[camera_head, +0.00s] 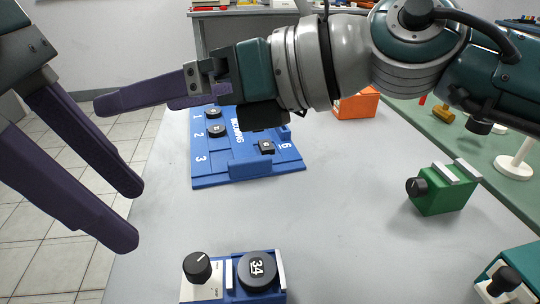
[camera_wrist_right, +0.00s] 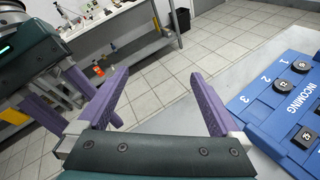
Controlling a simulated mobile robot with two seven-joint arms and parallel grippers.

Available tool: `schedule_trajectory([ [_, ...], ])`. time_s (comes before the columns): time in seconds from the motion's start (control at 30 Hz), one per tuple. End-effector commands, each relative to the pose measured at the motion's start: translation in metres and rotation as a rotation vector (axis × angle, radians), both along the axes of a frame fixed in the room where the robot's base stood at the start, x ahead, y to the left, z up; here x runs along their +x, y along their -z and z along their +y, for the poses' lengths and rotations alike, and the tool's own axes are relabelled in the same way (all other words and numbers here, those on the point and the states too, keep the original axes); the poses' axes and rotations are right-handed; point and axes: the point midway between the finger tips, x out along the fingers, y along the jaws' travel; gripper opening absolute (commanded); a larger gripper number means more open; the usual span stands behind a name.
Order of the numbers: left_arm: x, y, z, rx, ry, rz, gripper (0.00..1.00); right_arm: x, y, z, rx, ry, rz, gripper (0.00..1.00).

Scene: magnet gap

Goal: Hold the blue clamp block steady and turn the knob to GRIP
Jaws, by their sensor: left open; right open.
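The blue clamp block (camera_head: 231,289) stands at the front of the table in the head view, cut by the lower edge. Its black knob (camera_head: 197,267) sits on a white plate, whose small print I cannot read. A round black piece marked 34 (camera_head: 257,270) sits on the block beside the knob, between light metal bars. My left gripper (camera_head: 128,216) is open and empty, left of the block and apart from it. My right gripper (camera_head: 135,103) is open and empty, high over the far left of the table; its parted fingers show in the right wrist view (camera_wrist_right: 160,75).
A blue INCOMING board (camera_head: 215,170) with several black pieces lies farther back, partly behind my right arm. A green block with a knob (camera_head: 440,190), a teal block with a knob (camera_head: 507,282) and an orange block (camera_head: 357,105) stand to the right. The table's middle is clear.

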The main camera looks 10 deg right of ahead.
Motion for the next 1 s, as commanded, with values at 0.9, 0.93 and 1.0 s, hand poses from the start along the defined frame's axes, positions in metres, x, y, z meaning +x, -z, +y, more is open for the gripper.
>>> schedule_trajectory([
  [0.9,0.000,0.000,0.000,0.000,0.000,0.000,0.50,-0.099,0.070,-0.092,-1.317,-0.645,0.022,1.00],
  [0.93,0.000,0.000,0.000,0.000,0.000,0.000,0.50,-0.099,0.075,-0.092,-1.317,-0.646,0.021,1.00],
  [1.0,0.000,0.000,0.000,0.000,0.000,0.000,0.50,-0.100,0.087,-0.092,-1.316,-0.647,0.023,1.00],
])
